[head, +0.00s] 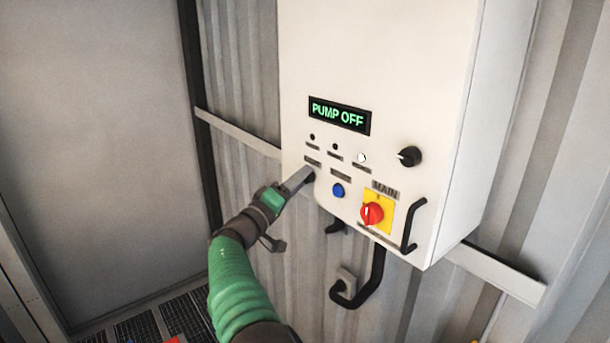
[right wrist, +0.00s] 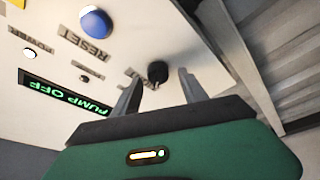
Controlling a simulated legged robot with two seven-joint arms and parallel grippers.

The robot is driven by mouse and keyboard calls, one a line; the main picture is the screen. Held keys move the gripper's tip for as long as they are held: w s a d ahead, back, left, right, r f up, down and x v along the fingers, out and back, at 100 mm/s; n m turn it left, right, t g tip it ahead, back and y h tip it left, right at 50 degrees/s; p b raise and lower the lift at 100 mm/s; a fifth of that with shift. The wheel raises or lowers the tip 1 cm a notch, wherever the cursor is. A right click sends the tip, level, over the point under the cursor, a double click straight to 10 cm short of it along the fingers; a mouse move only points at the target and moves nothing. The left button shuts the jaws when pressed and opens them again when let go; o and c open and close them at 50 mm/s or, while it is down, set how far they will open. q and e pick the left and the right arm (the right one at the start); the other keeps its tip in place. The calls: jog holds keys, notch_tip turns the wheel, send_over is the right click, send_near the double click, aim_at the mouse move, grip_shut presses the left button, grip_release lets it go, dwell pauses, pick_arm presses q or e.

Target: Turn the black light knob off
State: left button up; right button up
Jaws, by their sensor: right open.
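The black light knob (right wrist: 157,71) is on the white control box and lies between the two fingertips of my right gripper (right wrist: 160,80) in the right wrist view. The label beside it is partly covered by a finger. I cannot tell whether the fingers touch it. In the head view the knob (head: 309,177) is a small dark shape at the box's lower left, partly hidden by the gripper (head: 299,180). The right gripper is open, with grey fingers. The knob's setting cannot be read. My left gripper is not in view.
The control box (head: 375,55) also has a blue button (head: 338,190), a red main switch (head: 371,213), another black knob (head: 410,157), a lit white lamp (head: 361,158) and a black handle (head: 411,226). Its display (head: 339,115) reads PUMP OFF. A black pipe (head: 371,280) hangs below.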

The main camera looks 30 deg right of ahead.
jog(key=shift+a, duration=0.1)
jog(key=shift+s+a+r, duration=0.1)
jog(key=shift+s+a, duration=0.05)
jog(key=c, duration=0.5)
jog(key=shift+d, duration=0.3)
grip_shut()
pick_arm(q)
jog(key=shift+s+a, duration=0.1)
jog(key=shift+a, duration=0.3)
